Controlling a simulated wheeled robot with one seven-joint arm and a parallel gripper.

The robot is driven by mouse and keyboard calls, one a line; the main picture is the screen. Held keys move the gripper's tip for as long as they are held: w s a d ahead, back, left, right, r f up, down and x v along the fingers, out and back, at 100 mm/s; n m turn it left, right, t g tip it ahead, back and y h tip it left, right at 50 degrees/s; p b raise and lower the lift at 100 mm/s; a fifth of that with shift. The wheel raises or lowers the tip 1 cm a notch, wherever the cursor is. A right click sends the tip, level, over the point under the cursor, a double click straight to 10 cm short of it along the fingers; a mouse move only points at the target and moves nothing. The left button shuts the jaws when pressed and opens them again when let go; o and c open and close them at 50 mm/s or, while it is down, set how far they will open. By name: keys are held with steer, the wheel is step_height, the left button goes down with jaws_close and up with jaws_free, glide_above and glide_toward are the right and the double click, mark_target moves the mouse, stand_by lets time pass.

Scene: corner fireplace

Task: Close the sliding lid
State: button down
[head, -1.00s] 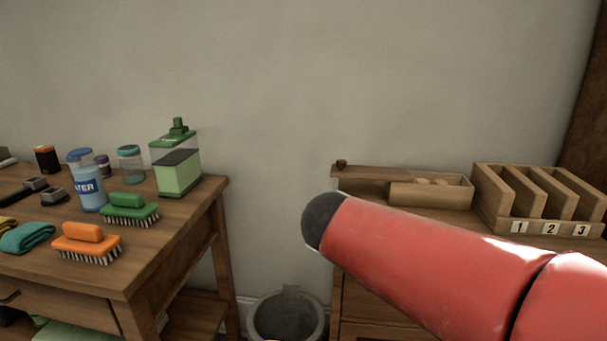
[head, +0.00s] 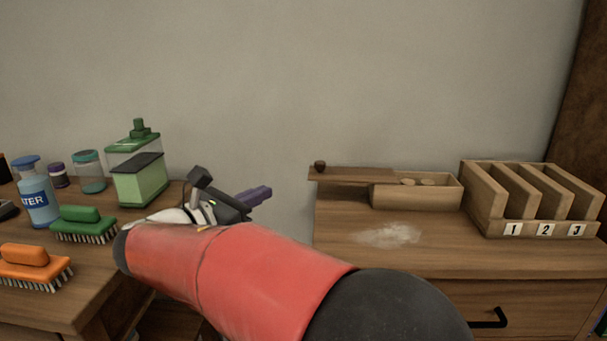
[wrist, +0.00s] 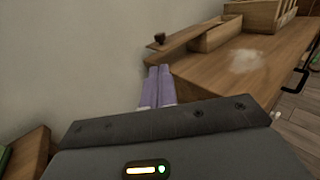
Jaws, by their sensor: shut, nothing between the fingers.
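The sliding lid (head: 350,174) is a flat wooden board with a small dark knob (head: 320,166) at its left end. It sticks out to the left of the wooden box (head: 416,197), whose right part is uncovered and shows a few pale round things inside. In the wrist view the lid (wrist: 176,39) and its knob (wrist: 159,38) lie ahead, beyond the fingertips. My gripper (head: 268,191) is left of the lid's knob end, apart from it, in the gap between the two furniture pieces. Its purple fingers (wrist: 160,72) are together and empty.
The box stands on a wooden cabinet (head: 450,250) with a pale powdery patch (head: 388,235) in front of it. A numbered slotted holder (head: 530,205) stands to its right. The left table holds brushes (head: 84,224), bottles and a green dispenser (head: 138,170).

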mark_target(379, 181)
steer(key=x, duration=1.3)
steer(key=shift+w+d+p, duration=0.25)
steer(key=shift+d+p, duration=0.05)
steer(key=d, duration=0.5)
steer(key=d+b, duration=0.1)
steer(key=d, duration=0.4)
steer(key=d+b, duration=0.1)
steer(key=d, duration=0.3)
steer(key=shift+s+d, duration=0.35)
steer(key=shift+d, duration=0.05)
